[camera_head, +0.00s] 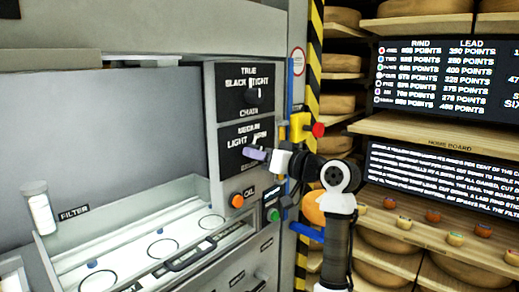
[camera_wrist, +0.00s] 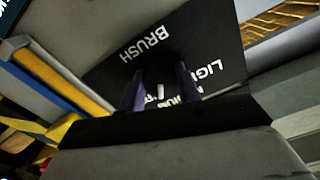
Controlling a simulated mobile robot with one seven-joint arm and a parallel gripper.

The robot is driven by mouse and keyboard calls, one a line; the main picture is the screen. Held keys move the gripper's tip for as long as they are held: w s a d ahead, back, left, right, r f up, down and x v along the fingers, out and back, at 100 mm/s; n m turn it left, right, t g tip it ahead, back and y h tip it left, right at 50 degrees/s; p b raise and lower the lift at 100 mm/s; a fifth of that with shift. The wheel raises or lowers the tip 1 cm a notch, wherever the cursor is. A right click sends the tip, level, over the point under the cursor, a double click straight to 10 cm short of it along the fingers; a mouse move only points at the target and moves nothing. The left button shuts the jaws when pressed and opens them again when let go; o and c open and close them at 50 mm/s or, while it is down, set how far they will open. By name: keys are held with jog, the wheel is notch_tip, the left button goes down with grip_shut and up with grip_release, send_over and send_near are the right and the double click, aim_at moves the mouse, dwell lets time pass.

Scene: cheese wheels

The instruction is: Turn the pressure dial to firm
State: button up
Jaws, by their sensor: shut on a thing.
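The pressure dial sits on the lower black plate (camera_head: 232,160), marked BRUSH in the wrist view, with LIGHT and MEDIUM above it and a third, partly covered word at right. My gripper (camera_head: 256,154) reaches the plate from the right, its purple fingers in front of the dial. In the wrist view my gripper (camera_wrist: 161,91) has one finger on each side of the dial's pale pointer (camera_wrist: 161,90) and is shut on the dial. The dial's body is mostly hidden by the fingers, so I cannot tell exactly which mark it points to.
Above is a similar dial plate marked CHAIN (camera_head: 240,91). An orange button (camera_head: 237,201) and a green button (camera_head: 274,215) lie below. A yellow box with a red knob (camera_head: 306,127) stands close right of my gripper. Cheese shelves (camera_head: 420,27) fill the right side.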

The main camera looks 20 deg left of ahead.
jog(key=shift+m+p, duration=0.75)
jog(key=shift+m, duration=0.75)
jog(key=o, duration=1)
jog(key=shift+c, duration=0.2)
jog(key=shift+d, duration=0.1)
jog(key=b+v, duration=0.3)
jog(key=v, duration=1)
jog(key=shift+s+d+b, duration=0.15)
jog(key=shift+d+b, duration=0.2)
jog(key=shift+b, duration=0.05)
jog(key=shift+r, duration=0.1)
